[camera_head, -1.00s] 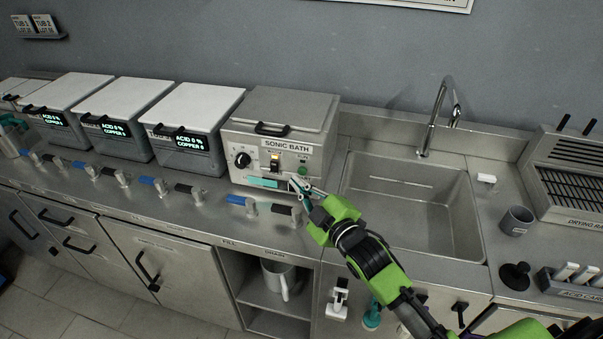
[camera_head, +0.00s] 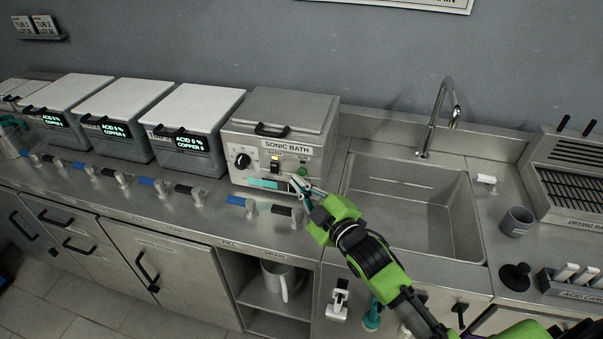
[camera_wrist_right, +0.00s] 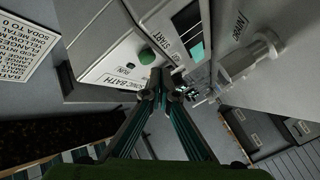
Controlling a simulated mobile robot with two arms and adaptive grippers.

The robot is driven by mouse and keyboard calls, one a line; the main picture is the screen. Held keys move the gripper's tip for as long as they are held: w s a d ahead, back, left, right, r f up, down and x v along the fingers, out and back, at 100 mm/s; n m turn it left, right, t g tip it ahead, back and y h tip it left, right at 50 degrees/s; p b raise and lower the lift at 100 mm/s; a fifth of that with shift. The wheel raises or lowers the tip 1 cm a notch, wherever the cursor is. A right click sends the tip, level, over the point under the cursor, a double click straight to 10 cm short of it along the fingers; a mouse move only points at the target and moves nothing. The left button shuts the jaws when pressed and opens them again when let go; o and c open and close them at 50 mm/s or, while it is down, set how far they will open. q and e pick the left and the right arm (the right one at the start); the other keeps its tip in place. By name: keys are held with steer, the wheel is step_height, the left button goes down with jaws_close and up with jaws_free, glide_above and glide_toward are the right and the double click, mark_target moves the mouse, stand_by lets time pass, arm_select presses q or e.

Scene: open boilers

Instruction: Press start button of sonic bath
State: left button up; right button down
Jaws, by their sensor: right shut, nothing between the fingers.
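The sonic bath (camera_head: 286,108) is a grey lidded box labelled SONIC BATH, left of the sink. Its front panel has a black knob (camera_head: 242,160), a switch and a green button (camera_head: 303,168). In the right wrist view the green button (camera_wrist_right: 147,57) stands beside the START label, with a RUN label nearby. My right gripper (camera_head: 294,182) is shut and empty, its tips at the panel's lower right, just below the button. In the wrist view its tips (camera_wrist_right: 165,76) overlap the panel close beside the button; contact cannot be told. My left gripper is not in view.
Several lidded tubs with lit displays stand to the left, one being the nearest tub (camera_head: 190,112). Blue and black valve handles (camera_head: 240,201) line the counter front. The sink (camera_head: 410,200) with its tap is right.

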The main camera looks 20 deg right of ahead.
steer(key=shift+w+d, duration=0.1)
steer(key=shift+w, duration=0.05)
stand_by(0.4)
steer(key=shift+w+d, duration=0.15)
steer(key=shift+w, duration=0.1)
steer(key=shift+w+d, duration=0.25)
steer(key=shift+w, duration=0.1)
stand_by(0.8)
steer(key=shift+s+a+p, duration=0.1)
steer(key=shift+s+p, duration=0.05)
steer(key=shift+p, duration=0.15)
steer(key=shift+s+a, duration=0.35)
steer(key=shift+s, duration=0.25)
steer(key=shift+p, duration=0.3)
steer(key=s+a, duration=0.1)
steer(key=s, duration=0.1)
steer(key=s+a+p, duration=0.1)
steer(key=s+a, duration=0.1)
steer(key=shift+p, duration=0.3)
